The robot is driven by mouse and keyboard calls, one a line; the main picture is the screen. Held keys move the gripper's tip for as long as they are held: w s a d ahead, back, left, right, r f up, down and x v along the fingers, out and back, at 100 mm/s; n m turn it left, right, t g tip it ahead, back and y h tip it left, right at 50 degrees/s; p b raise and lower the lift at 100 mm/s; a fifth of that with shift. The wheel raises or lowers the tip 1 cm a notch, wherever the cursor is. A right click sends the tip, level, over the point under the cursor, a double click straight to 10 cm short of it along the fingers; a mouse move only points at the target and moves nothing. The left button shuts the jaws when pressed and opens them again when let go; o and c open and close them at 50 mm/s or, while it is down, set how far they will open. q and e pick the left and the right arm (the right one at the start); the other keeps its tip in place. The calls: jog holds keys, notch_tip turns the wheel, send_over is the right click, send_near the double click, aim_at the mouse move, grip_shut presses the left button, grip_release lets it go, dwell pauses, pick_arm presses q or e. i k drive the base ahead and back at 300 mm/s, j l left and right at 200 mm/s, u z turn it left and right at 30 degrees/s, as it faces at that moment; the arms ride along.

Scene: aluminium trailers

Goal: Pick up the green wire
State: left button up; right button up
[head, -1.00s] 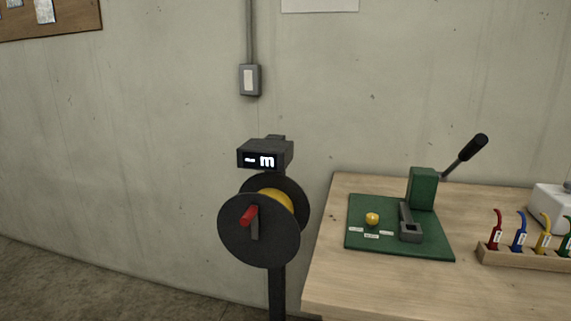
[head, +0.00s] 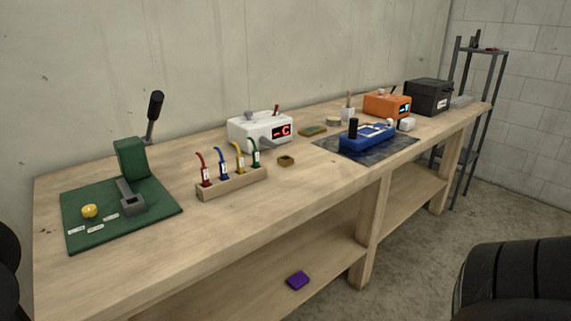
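The green wire (head: 255,153) stands upright at the right end of a small wooden rack (head: 232,183) on the workbench. It has a white tag near its base. Red (head: 203,167), blue (head: 222,162) and yellow (head: 239,157) wires stand to its left in the same rack. Black rounded parts of my own body show at the left edge and lower right. Neither of my grippers is in view.
A green press (head: 131,165) stands left on the workbench (head: 290,205). A white device (head: 262,131) with a red display is behind the rack. A blue device (head: 367,138) on a dark mat, orange (head: 387,104) and black (head: 428,96) boxes stand farther right. A purple block (head: 298,281) lies on the lower shelf.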

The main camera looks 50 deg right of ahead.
aim_at(255, 152)
jog(key=z, duration=1.25)
jog(key=l+u, duration=0.1)
jog(key=u, duration=0.25)
jog(key=l+u, duration=0.1)
jog(key=u, duration=0.25)
jog(key=l+u, duration=0.1)
jog(key=u, duration=0.3)
jog(key=l+u, duration=0.35)
jog(key=k+l+u, duration=0.1)
jog(key=l+u, duration=0.25)
jog(key=k+l+u, duration=0.1)
jog(key=l, duration=0.25)
jog(key=k+l+u, duration=0.1)
jog(key=l, duration=0.2)
jog(key=k+l+u, duration=0.1)
jog(key=l, duration=0.25)
